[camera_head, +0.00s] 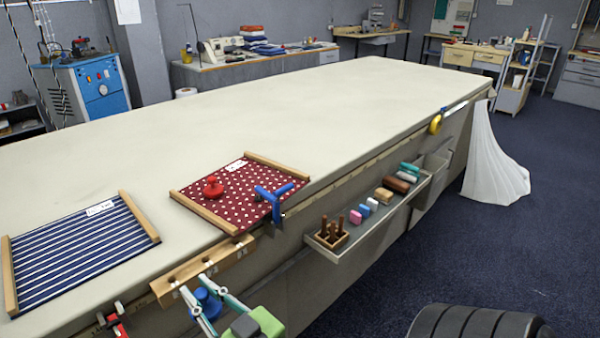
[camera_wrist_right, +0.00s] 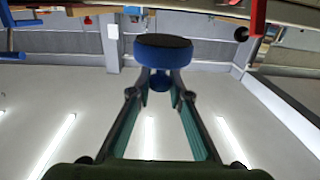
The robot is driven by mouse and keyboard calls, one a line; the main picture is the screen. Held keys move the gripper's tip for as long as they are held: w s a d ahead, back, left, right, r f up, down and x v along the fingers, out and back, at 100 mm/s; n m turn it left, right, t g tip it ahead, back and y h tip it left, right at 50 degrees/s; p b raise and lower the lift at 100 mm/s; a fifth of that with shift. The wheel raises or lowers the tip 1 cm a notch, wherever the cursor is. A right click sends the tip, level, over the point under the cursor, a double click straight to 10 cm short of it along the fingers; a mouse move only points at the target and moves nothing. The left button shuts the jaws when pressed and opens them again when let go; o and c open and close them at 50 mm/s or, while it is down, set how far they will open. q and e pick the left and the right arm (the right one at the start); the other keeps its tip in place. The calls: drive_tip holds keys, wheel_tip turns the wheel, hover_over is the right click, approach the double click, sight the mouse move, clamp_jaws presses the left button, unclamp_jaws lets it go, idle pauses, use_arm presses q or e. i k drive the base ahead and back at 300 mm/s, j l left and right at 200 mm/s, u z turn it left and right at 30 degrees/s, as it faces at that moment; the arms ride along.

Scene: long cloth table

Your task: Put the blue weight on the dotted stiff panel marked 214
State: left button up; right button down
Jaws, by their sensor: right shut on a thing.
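The dotted stiff panel (camera_head: 190,192) is dark red with white dots and has wooden bars at two ends. It lies on the table; its white tag (camera_head: 236,165) is too small to read. A red knobbed weight (camera_head: 213,190) stands on it. My right gripper (camera_head: 209,303) is shut on the blue weight (camera_head: 207,299), in front of the table's near edge and outside the panel. In the right wrist view, the round blue weight (camera_wrist_right: 163,50) sits between the fingertips (camera_wrist_right: 161,82), its dark face showing. My left gripper is not in view.
A blue clamp (camera_head: 272,201) grips the panel's near right corner. A blue striped panel (camera_head: 75,250) lies at left. A wooden rack (camera_head: 235,256) and a tray (camera_head: 390,215) with several small items hang along the table edge. The table (camera_head: 330,110) beyond is clear.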

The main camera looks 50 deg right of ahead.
sight(265, 185)
drive_tip(key=l+z, duration=0.25)
drive_tip(key=z, duration=0.15)
drive_tip(key=i+l+z, duration=0.15)
drive_tip(key=z, duration=0.3)
drive_tip(key=i+l+z, duration=0.15)
drive_tip(key=z, duration=0.25)
drive_tip(key=i+l+z, duration=0.15)
drive_tip(key=z, duration=0.25)
drive_tip(key=i+l+z, duration=0.15)
drive_tip(key=z, duration=0.3)
drive_tip(key=i+l+u, duration=0.1)
drive_tip(key=u, duration=0.25)
drive_tip(key=i+l+u, duration=0.2)
drive_tip(key=u, duration=0.15)
drive_tip(key=i, duration=0.05)
